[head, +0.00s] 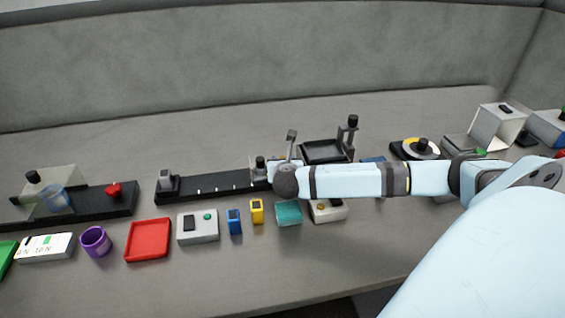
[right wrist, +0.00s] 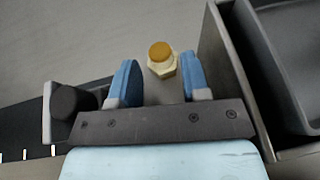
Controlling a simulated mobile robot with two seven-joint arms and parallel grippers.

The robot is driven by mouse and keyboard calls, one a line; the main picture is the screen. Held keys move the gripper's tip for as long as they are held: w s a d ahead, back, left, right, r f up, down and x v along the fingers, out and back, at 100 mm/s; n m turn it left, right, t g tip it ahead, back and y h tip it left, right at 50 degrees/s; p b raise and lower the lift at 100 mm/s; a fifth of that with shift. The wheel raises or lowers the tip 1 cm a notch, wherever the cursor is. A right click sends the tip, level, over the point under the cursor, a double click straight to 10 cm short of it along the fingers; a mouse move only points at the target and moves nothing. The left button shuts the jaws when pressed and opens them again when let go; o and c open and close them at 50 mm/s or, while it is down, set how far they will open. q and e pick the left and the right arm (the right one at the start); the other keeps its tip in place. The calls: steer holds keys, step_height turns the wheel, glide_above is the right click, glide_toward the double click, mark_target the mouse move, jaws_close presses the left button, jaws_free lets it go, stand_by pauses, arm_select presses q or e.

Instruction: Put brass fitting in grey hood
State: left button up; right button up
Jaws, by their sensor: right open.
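The brass fitting (right wrist: 162,60), a pale hex body with a darker gold round top, stands on the grey table in the right wrist view. My right gripper (right wrist: 158,80) is open, with its blue fingers on either side of the near part of the fitting; I cannot tell whether they touch it. In the head view my right arm reaches in from the right, and its wrist hides the gripper and most of the spot around the fitting. A pale grey hood (head: 497,126) with an open front stands at the far right. My left gripper is not in view.
A dark tray (head: 325,152) is close to the right of the gripper, and its wall (right wrist: 238,65) shows in the wrist view. A black rail with white ticks (head: 215,185) lies to the left. Several small boxes and a teal block (head: 288,214) stand in front.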

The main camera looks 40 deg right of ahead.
steer(key=shift+x, duration=1.1)
steer(key=c, duration=0.6)
steer(key=shift+c, duration=0.2)
